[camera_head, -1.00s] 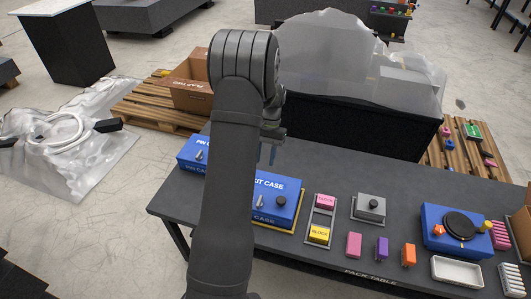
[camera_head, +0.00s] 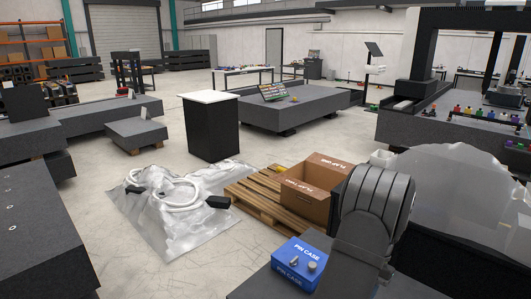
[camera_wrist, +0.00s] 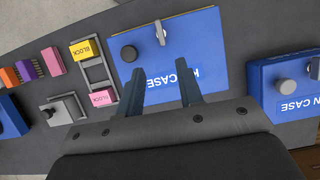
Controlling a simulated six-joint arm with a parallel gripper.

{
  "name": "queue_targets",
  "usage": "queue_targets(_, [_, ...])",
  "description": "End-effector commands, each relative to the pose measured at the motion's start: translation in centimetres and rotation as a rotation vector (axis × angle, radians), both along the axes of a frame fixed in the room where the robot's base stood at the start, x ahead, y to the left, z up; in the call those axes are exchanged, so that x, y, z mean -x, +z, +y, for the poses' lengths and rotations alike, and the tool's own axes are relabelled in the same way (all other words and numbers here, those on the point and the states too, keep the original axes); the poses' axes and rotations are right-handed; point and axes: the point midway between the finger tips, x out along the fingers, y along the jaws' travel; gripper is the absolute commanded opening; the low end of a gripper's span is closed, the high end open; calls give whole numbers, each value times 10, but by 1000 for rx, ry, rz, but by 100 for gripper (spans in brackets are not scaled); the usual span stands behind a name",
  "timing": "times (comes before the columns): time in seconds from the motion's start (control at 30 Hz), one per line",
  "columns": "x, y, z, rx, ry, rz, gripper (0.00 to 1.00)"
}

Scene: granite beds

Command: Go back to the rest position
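My gripper (camera_wrist: 163,88) shows in the wrist view with its two fingers apart and nothing between them. It hangs over the near edge of the large blue kit case (camera_wrist: 225,55), whose lid carries a dark knob and a silver latch; the height above it is hard to judge. In the head view my arm rises at the lower right and hides its own gripper.
A smaller blue pin case (camera_head: 300,262) sits on the dark table. In the wrist view, a grey rack (camera_wrist: 95,73) holds a yellow block and a pink block. An open cardboard box (camera_head: 303,203) stands on a wooden pallet (camera_head: 250,200) behind.

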Motion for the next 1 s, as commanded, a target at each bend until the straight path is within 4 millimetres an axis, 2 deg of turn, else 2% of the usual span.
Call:
queue_targets(0.2, [12, -42, 13, -2, 0, 3, 34])
queue_targets(0.6, [33, -112, 34, -1, 1, 2, 34])
queue_targets(0.8, [38, -132, 39, -1, 1, 0, 34])
queue_targets(1.0, [40, -137, 41, 0, 1, 0, 34])
